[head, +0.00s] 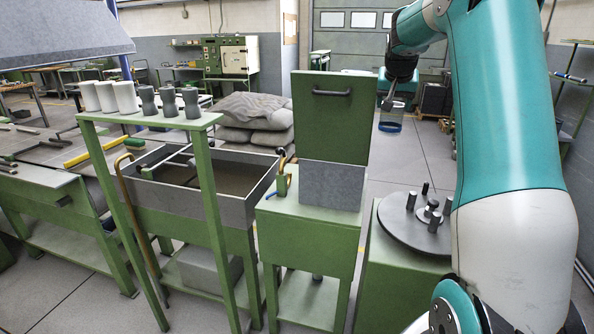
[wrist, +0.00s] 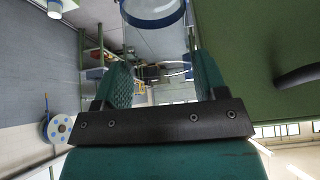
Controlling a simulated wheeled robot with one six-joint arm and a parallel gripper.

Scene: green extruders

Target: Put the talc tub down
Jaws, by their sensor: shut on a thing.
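The talc tub (head: 391,115) looks like a clear, see-through cylinder with a blue band at its lower end. In the head view it hangs from my gripper (head: 388,104) in the air, right of the tall green box. In the wrist view my gripper (wrist: 163,80) has its two teal fingers on either side of the clear tub, and the blue band (wrist: 153,14) shows at the top edge. My gripper is shut on the tub. The tub's contents cannot be made out.
A green panel with a dark handle (head: 331,110) stands close left of the tub, above a green bench (head: 308,220). A round dark plate (head: 400,226) with several pegs lies nearer. A rack of cups (head: 150,119) is at left. Grey floor is open behind the tub.

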